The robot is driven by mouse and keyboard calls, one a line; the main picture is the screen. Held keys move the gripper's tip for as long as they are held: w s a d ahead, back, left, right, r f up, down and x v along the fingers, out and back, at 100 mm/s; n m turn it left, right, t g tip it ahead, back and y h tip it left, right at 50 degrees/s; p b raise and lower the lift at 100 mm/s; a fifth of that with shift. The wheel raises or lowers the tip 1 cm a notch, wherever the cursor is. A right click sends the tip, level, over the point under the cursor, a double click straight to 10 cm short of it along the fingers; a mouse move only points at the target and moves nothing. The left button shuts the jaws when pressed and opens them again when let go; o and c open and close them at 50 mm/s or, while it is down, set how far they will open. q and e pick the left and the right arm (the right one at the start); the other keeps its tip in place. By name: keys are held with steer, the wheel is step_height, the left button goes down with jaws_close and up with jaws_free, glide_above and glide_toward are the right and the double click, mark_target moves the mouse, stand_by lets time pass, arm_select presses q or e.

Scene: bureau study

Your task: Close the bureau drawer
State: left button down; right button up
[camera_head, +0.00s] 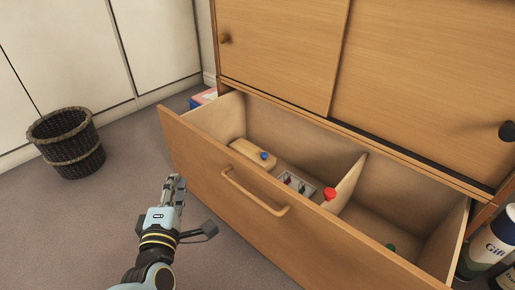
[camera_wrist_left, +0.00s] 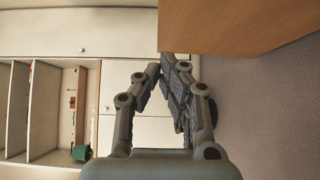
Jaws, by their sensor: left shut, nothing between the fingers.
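The bureau drawer (camera_head: 300,232) is pulled well out of the wooden bureau (camera_head: 280,45). Its front has a bar handle (camera_head: 252,192), and its open inside shows from above. My left gripper (camera_head: 175,182) is shut and empty in front of the drawer, near the left part of its front and left of the handle. I cannot tell whether it touches the front. In the left wrist view the shut fingers (camera_wrist_left: 166,68) show below and left of a wooden panel (camera_wrist_left: 225,28). My right gripper is not in view.
In the drawer are a pale wooden block (camera_head: 253,153), a blue item (camera_head: 264,156), a grey tray (camera_head: 297,184), a red item (camera_head: 329,193) and a divider (camera_head: 347,184). A dark wicker basket (camera_head: 68,142) stands left. Bottles (camera_head: 488,243) stand right. Carpet left of my arm is clear.

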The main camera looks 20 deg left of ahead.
arm_select(q)
steer(key=shift+w+r, duration=0.1)
steer(key=b, duration=0.4)
glide_toward(198, 135)
steer(key=w+a, duration=0.3)
steer(key=shift+w+d, duration=0.45)
steer(key=shift+w, duration=0.2)
steer(key=shift+w+r, duration=0.1)
steer(key=shift+w, duration=0.05)
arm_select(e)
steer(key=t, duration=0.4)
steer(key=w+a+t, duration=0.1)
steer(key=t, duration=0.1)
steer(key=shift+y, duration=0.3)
arm_select(q)
steer(key=shift+d, duration=0.1)
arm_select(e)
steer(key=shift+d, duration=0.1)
